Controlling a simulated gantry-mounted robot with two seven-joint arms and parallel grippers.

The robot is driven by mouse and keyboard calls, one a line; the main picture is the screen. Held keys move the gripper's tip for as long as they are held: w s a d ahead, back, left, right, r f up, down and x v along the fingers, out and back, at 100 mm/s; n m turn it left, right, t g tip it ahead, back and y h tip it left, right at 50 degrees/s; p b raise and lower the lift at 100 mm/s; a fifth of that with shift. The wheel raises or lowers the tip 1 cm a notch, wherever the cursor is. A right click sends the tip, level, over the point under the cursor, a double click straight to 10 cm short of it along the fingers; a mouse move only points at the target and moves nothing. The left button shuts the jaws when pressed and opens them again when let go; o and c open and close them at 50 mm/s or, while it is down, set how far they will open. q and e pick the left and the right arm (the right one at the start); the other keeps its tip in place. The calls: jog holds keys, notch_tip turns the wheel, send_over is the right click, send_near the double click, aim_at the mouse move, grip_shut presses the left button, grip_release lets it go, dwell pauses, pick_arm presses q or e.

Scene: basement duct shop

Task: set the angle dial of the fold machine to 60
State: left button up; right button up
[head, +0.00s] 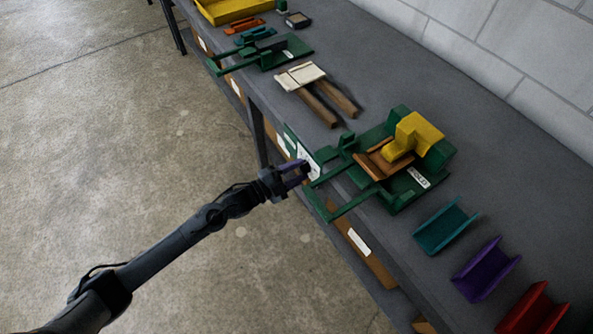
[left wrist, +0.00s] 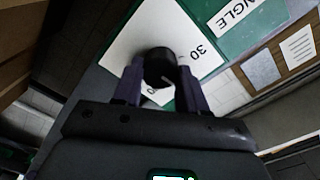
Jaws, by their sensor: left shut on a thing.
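The green fold machine (head: 437,156) stands at the bench's front edge, with a yellow block (head: 418,135) on top. Its white dial plate (head: 304,153) faces the aisle. In the left wrist view the dial plate (left wrist: 128,38) carries a black round knob (left wrist: 157,66), with "30" to its right and another number partly hidden below. A pale pointer line on the knob points to the lower right. My left gripper (head: 305,170) is shut on the knob, one finger on each side. My right gripper is out of view.
Teal, purple and red channels (head: 445,228) lie right of the machine. Wooden bars (head: 318,105) and a pale board lie left of it. A second green machine (head: 290,48) and a yellow tray (head: 225,10) are farther back. The floor before the bench is clear.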

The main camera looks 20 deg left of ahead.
pick_arm(q)
jog(key=shift+m, duration=0.6)
jog(key=o, duration=1.1)
jog(key=shift+c, duration=0.2)
jog(key=p+v, duration=0.1)
jog(key=v, duration=0.9)
jog(key=shift+s+a+p, duration=0.25)
jog(key=shift+s+p, duration=0.05)
jog(key=shift+p, duration=0.1)
